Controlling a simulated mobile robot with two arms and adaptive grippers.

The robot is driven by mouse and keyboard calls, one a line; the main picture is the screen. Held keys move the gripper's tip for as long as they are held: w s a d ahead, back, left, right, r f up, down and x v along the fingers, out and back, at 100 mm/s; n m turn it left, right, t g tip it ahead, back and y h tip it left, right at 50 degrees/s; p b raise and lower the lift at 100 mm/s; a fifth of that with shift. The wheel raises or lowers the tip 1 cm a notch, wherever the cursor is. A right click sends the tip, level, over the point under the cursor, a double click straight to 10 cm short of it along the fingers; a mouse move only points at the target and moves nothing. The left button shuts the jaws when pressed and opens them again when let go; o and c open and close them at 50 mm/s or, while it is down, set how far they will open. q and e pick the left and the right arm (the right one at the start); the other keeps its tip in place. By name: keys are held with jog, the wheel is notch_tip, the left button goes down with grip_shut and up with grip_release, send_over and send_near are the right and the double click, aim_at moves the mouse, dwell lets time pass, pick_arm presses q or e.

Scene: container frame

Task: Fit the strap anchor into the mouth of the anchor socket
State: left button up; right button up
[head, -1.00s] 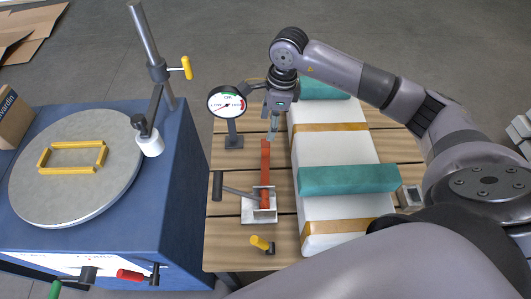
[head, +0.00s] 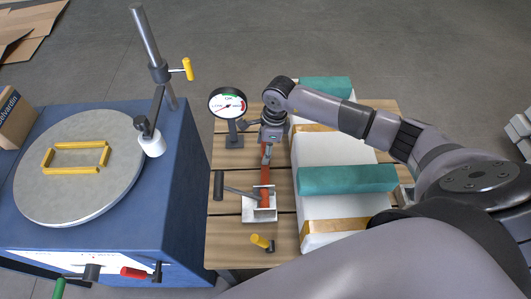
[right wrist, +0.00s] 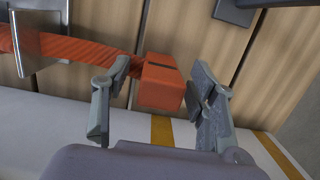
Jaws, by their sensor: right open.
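The strap anchor (right wrist: 160,82) is an orange-red block with a dark slot, at the end of an orange strap (head: 265,180). The strap runs through a metal ratchet with a lever (head: 260,205) on the wooden deck. My right gripper (head: 267,154) is open and low over the strap's far end. In the right wrist view its fingers (right wrist: 160,102) stand on either side of the anchor, with a gap at the right finger. A small grey metal piece (head: 405,196) beyond the teal bar may be the anchor socket; my arm partly hides it. My left gripper is not in view.
A gauge (head: 228,103) on a post stands left of my gripper. A long white load (head: 330,205) with yellow bands and teal bars (head: 347,179) lies to the right. A yellow-handled lever (head: 261,242) is near the deck's front. A blue turntable machine (head: 180,190) stands left.

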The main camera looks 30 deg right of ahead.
jog(key=shift+c, duration=0.5)
grip_shut()
